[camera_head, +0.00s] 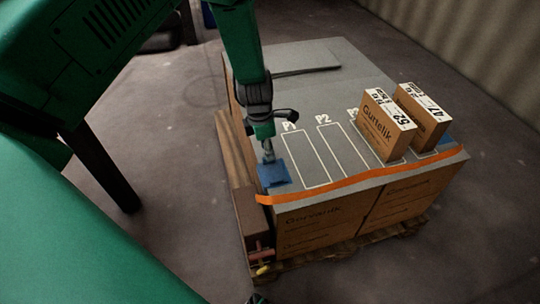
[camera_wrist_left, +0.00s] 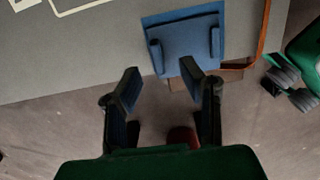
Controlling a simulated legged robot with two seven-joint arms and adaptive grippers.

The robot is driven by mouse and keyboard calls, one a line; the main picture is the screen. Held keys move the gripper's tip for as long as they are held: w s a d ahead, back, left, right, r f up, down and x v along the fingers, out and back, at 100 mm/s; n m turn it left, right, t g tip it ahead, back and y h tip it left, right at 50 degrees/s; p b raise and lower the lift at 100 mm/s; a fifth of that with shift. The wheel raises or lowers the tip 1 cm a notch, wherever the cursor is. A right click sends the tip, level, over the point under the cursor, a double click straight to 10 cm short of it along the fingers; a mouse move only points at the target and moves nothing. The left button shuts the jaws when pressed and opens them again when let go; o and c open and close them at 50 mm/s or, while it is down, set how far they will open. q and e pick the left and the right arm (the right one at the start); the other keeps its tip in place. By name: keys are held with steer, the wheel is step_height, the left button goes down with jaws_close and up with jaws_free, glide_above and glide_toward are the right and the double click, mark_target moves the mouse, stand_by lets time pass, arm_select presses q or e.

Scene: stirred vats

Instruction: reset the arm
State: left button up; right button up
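My left gripper (camera_head: 268,154) hangs over the near left corner of the box stack, above a blue pad (camera_head: 273,177). In the left wrist view the fingers of this gripper (camera_wrist_left: 162,76) are spread apart with nothing between them. The blue pad (camera_wrist_left: 187,37) lies just beyond the fingertips there, with two short dark blue uprights on it. Another green gripper with dark fingers, which looks like my right one (camera_wrist_left: 290,78), shows at the right edge of the left wrist view; its opening is unclear.
A grey top (camera_head: 330,90) with outlined slots covers the carton stack (camera_head: 320,225) on a pallet. Two small cartons, marked 52 (camera_head: 383,130) and 47 (camera_head: 424,118), stand at the right. An orange strip (camera_head: 350,181) runs along the near edge. The left slots are empty.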

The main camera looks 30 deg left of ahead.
arm_select(q)
steer(key=shift+a+r, duration=0.7)
steer(key=shift+r, duration=3.2)
steer(key=s+f+m+y+p, duration=0.25)
steer(key=s+f+m, duration=0.55)
steer(key=s+m, duration=0.5)
arm_select(e)
steer(key=r+p, duration=0.1)
steer(key=r, duration=0.1)
steer(key=r+p, duration=0.2)
steer(key=r, duration=0.1)
steer(key=shift+a+r, duration=0.2)
steer(key=shift+r, duration=0.05)
arm_select(q)
steer(key=s+d+m, duration=0.2)
steer(key=s+m, duration=0.5)
steer(key=s, duration=0.1)
steer(key=s+d+f+m+h, duration=0.1)
steer(key=s+d+m, duration=0.1)
steer(key=s+m, duration=0.6)
steer(key=shift+s+d, duration=0.35)
steer(key=shift+s, duration=0.1)
arm_select(e)
steer(key=shift+a, duration=0.15)
steer(key=shift+c, duration=0.4)
arm_select(q)
steer(key=shift+h, duration=0.25)
arm_select(e)
steer(key=shift+c, duration=0.3)
